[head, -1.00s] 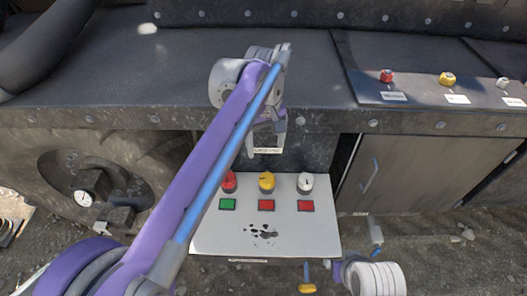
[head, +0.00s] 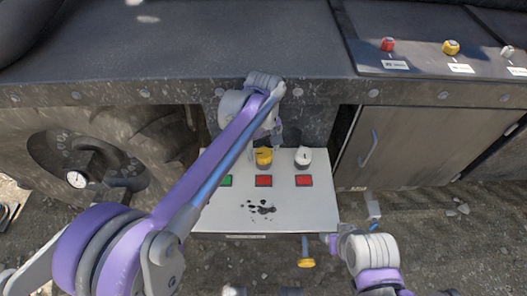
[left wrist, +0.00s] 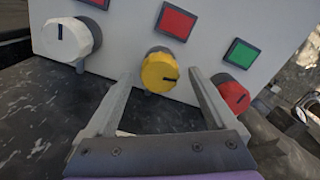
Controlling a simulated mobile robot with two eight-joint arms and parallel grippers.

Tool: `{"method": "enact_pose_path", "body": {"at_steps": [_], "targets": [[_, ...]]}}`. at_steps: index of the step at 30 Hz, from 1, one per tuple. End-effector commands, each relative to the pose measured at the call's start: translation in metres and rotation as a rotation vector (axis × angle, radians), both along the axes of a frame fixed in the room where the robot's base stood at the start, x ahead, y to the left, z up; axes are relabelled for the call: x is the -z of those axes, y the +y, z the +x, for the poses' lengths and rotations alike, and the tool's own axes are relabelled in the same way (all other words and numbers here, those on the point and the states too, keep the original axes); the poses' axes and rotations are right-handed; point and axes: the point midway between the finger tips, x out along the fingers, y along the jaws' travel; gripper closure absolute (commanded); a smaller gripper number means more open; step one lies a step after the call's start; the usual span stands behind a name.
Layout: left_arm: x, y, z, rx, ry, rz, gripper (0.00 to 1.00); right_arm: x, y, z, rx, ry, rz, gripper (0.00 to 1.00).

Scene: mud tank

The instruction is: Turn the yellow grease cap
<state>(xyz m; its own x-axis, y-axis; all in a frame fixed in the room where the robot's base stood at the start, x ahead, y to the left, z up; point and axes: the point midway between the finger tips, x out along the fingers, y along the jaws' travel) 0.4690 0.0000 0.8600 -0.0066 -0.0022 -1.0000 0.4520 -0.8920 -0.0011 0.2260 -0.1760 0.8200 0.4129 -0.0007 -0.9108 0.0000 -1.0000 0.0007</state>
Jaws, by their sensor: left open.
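The yellow cap (head: 264,157) is a round knob with a dark mark on top. It stands on the white panel (head: 315,215) between a red cap and a white cap (head: 303,157). My left gripper (head: 265,146) is open just behind it in the head view. In the left wrist view, the yellow cap (left wrist: 160,72) shows between the open fingertips (left wrist: 162,76), apart from both. The red cap (left wrist: 234,96) is beside the right finger there; my left arm hides it in the head view. My right gripper (head: 342,243) is low at the right; its jaws are unclear.
Red (head: 388,45), yellow (head: 451,47) and white (head: 507,51) caps stand on the upper ledge. One green (head: 227,181) and two red squares lie before the panel caps. A yellow-ended handle (head: 307,262) hangs below the panel. A cabinet door (head: 415,150) is at the right.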

Motion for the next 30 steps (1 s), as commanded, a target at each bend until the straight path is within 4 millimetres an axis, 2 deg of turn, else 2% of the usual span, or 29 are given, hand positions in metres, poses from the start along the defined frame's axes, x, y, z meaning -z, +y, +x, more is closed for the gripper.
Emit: {"method": "enact_pose_path", "body": {"at_steps": [4, 13, 14, 27, 30], "targets": [[0.0091, 0.0002, 0.0, 0.001, -0.002, 0.001, 0.1, 0.0007, 0.0, -0.0003, 0.0, 0.0, 0.0, 0.5], [0.0099, 0.0005, 0.0003, 0.001, -0.004, 0.001, 0.1, -0.0001, 0.0, -0.0003, 0.0, 0.0, 0.0, 0.5], [0.0099, 0.0005, 0.0003, 0.001, -0.004, 0.001, 0.13, -0.0001, 0.0, -0.0003, 0.0, 0.0, 0.0, 0.5], [0.0094, 0.0006, 0.0004, 0.002, -0.005, 0.001, 0.93, -0.0003, 0.0, -0.0003, 0.0, 0.0, 0.0, 0.5], [0.0094, 0.0006, 0.0005, 0.003, -0.005, 0.001, 0.95, -0.0003, 0.0, -0.0003, 0.0, 0.0, 0.0, 0.5]]}}
